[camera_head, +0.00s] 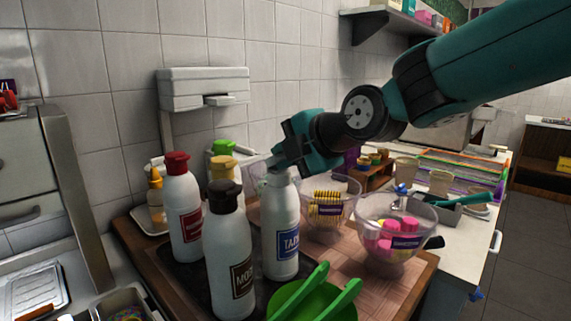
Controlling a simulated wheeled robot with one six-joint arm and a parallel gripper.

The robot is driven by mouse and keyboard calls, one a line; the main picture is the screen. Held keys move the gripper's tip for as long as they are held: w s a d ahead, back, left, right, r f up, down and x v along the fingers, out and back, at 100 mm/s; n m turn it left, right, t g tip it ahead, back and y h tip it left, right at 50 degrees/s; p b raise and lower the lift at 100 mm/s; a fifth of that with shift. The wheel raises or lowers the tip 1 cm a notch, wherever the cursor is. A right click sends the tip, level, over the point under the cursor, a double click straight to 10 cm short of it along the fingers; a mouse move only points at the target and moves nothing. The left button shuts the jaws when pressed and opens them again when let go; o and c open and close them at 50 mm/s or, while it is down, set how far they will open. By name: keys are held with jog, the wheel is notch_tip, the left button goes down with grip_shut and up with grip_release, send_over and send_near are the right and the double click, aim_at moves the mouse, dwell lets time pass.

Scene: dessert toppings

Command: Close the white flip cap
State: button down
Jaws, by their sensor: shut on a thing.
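A white bottle with a blue label (281,235) stands upright on a dark mat, among other bottles. Its white flip cap (279,174) is at the top, mostly hidden by my gripper, so the lid's angle cannot be told. My gripper (272,164) reaches in from the right, with its fingertips at the top of this bottle, shut on the white flip cap.
Clear bowls of toppings (326,210) (393,235) stand close on the right. Green tongs (318,292) lie in front. A tiled wall is behind.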

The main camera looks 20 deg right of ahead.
dwell(0.3)
jog(key=c, duration=1.1)
grip_release()
jog(key=shift+p, duration=0.4)
